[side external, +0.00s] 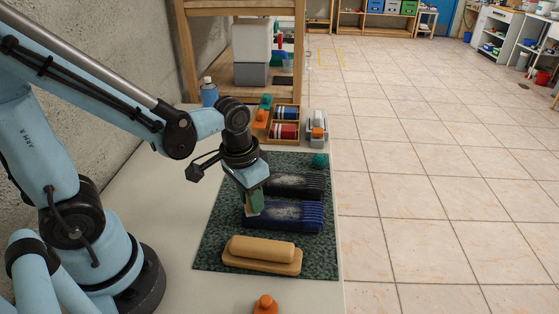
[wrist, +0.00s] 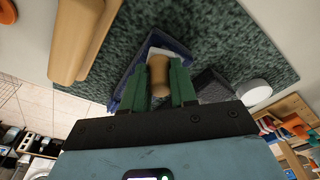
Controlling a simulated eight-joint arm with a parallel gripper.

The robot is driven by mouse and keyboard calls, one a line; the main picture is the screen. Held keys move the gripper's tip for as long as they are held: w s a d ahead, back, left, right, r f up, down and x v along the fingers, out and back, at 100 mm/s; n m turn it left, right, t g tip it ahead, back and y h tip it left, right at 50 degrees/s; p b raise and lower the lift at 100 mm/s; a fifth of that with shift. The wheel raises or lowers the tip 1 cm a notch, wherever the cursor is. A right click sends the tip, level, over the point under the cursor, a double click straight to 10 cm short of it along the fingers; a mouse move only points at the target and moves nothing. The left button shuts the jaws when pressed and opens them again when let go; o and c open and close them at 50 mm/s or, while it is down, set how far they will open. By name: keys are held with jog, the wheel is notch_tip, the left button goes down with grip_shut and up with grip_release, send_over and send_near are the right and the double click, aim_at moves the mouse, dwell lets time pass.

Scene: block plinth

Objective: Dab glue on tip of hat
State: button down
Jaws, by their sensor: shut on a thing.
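My gripper (side external: 254,203) points down over the green mottled mat (side external: 210,245). It is shut on a small tan rounded piece with a pale end, which shows between the green fingers in the wrist view (wrist: 160,72). Most of this piece is hidden in the side view. A dark blue ribbed knit item (side external: 300,216) with a whitish patch lies on the mat just beside and below the fingertips; I cannot tell whether they touch. A black ribbed knit item (side external: 312,186) with a similar patch lies behind it. I cannot make out which is the hat, nor any glue.
A tan rounded block on a base (side external: 262,253) lies at the mat's near end. A wooden tray of coloured rolls (side external: 285,131), a blue bottle (side external: 209,92) and an orange knobbed piece (side external: 265,305) stand around the mat.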

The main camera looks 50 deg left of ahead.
jog(key=shift+s+d, duration=0.35)
jog(key=shift+r, duration=4.1)
jog(key=shift+f, duration=0.2)
jog(key=shift+f, duration=3.65)
jog(key=shift+w+a+f, duration=0.15)
jog(key=shift+w+a, duration=1.2)
jog(key=shift+s+d+f, duration=0.1)
jog(key=shift+s+d, duration=1.25)
jog(key=shift+s, duration=0.05)
jog(key=shift+r, duration=4.05)
